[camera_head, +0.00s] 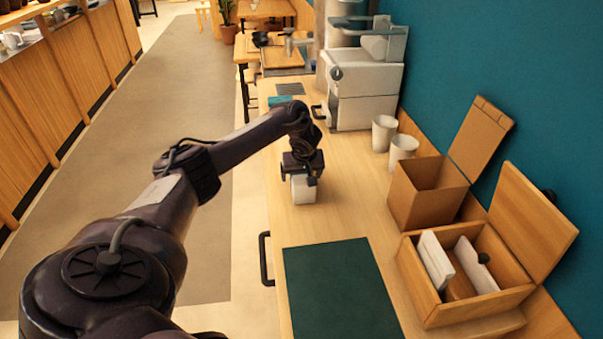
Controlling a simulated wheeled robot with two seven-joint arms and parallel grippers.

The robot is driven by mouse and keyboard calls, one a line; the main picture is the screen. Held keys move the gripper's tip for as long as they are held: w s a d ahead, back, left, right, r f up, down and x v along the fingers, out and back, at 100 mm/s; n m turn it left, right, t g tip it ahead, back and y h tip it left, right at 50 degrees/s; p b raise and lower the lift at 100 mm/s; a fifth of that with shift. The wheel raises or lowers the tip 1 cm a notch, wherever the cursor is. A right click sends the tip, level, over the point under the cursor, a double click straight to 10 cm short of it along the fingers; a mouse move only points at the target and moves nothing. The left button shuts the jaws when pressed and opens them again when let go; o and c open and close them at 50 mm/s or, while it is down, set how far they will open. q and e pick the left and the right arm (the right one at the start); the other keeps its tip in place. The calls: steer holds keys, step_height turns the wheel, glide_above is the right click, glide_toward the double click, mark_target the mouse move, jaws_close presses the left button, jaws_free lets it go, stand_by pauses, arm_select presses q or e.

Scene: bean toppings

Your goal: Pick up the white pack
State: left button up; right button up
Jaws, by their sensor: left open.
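A small white pack (303,190) stands on the wooden counter, beyond the dark green mat. My left arm reaches in from the left, and my left gripper (301,176) is directly over the white pack. The gripper is open, with its fingers down around the top of the pack. The fingertips are small and dark here, so I cannot tell whether they touch it. My right gripper is not in view.
A dark green mat (340,290) lies at the near counter. An open wooden box (424,309) with white items and a brown box (415,207) stand at right. Two white cups (403,148) and a white machine (366,90) stand farther back. Counter around the pack is clear.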

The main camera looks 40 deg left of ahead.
arm_select(q)
steer(key=shift+c, duration=0.3)
steer(key=c, duration=1.1)
steer(key=shift+c, duration=0.2)
